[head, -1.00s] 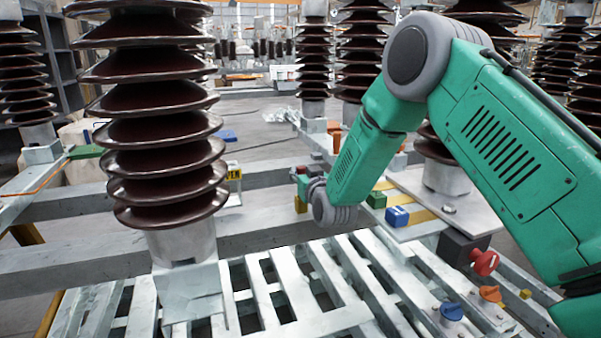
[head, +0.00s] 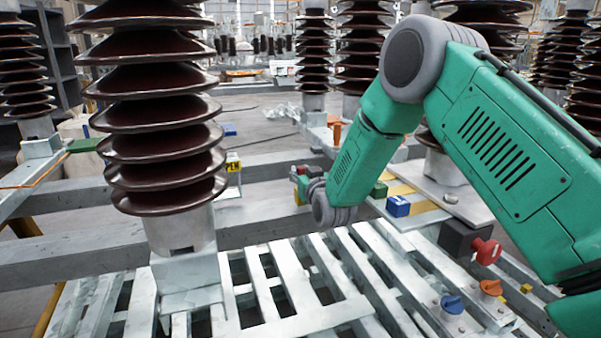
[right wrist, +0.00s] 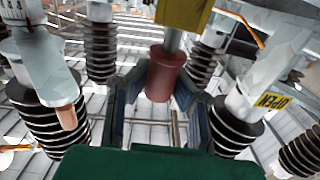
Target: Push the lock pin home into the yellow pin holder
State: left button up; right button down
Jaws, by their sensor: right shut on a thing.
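The lock pin (right wrist: 165,76) shows in the right wrist view as a red cylindrical grip with a grey shaft. The shaft runs up to the yellow pin holder (right wrist: 183,12) at the top edge, with a length of bare shaft between grip and holder. How deep the tip sits is hidden. My right gripper (right wrist: 162,84) is shut on the red grip, one finger on each side. In the head view my right gripper (head: 303,181) is small and partly hidden behind my wrist, with a bit of yellow beside it. My left gripper is not in view.
A large brown ribbed insulator (head: 160,130) stands left of my right arm. A slatted metal frame (head: 275,290) lies below. Right of the wrist are a blue block (head: 398,206), a red knob (head: 486,251), an orange knob (head: 490,287) and a blue knob (head: 452,304).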

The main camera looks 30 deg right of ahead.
jog(key=shift+f+b, duration=0.4)
jog(key=shift+f, duration=0.35)
jog(key=c, duration=1.4)
grip_release()
jog(key=shift+o, duration=0.2)
jog(key=shift+s, duration=0.2)
jog(key=v, duration=1.1)
jog(key=shift+s, duration=0.25)
jog(key=shift+a+f, duration=0.1)
